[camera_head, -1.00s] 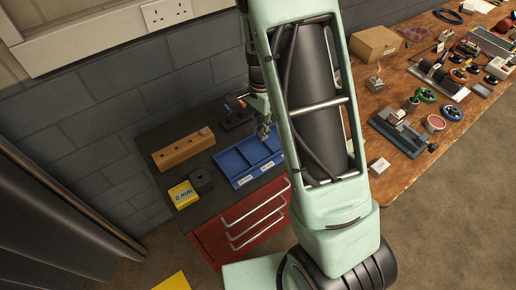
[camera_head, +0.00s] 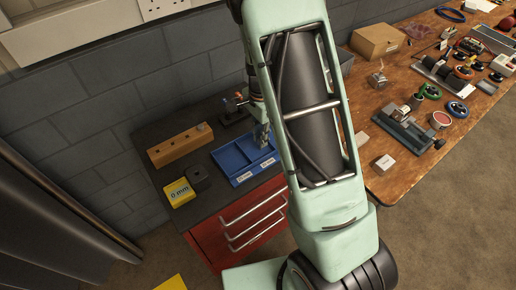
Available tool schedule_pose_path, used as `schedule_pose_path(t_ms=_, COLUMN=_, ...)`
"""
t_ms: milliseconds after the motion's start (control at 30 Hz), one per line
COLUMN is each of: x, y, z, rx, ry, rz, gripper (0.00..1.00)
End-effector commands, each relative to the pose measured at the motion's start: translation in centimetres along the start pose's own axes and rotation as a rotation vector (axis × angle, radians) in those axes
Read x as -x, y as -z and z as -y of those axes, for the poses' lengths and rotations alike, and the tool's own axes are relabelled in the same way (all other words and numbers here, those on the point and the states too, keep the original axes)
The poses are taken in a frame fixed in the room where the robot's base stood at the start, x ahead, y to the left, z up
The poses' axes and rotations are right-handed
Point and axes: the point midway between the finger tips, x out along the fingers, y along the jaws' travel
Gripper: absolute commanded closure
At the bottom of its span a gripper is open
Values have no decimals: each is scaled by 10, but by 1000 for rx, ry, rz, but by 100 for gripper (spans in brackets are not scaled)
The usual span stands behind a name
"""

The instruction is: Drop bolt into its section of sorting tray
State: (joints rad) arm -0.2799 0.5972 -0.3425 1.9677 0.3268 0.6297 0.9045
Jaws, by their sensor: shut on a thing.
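The blue sorting tray (camera_head: 232,161) sits on top of the red tool cabinet, with divided compartments and white labels along its front edge. My gripper (camera_head: 263,144) points down over the tray's right part, in front of its far right side. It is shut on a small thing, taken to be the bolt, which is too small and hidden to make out. I cannot tell how high the fingertips are above the compartment.
A wooden block with holes (camera_head: 181,147), a yellow box (camera_head: 179,192) and a dark block (camera_head: 198,179) stand left of the tray. A dark fixture (camera_head: 233,112) stands behind it. A cluttered wooden bench (camera_head: 395,172) is at right.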

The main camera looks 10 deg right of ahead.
Motion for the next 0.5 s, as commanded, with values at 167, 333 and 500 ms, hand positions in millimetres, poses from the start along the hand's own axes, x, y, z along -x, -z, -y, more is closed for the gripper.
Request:
schedule_pose_path(t_ms=167, x=1, y=0, z=0, rx=0, ry=0, rz=0, gripper=81)
schedule_pose_path(t_ms=333, x=1, y=0, z=0, rx=0, ry=0, rz=0, gripper=65)
schedule_pose_path(t_ms=500, x=1, y=0, z=0, rx=1, ry=0, rz=0, gripper=65)
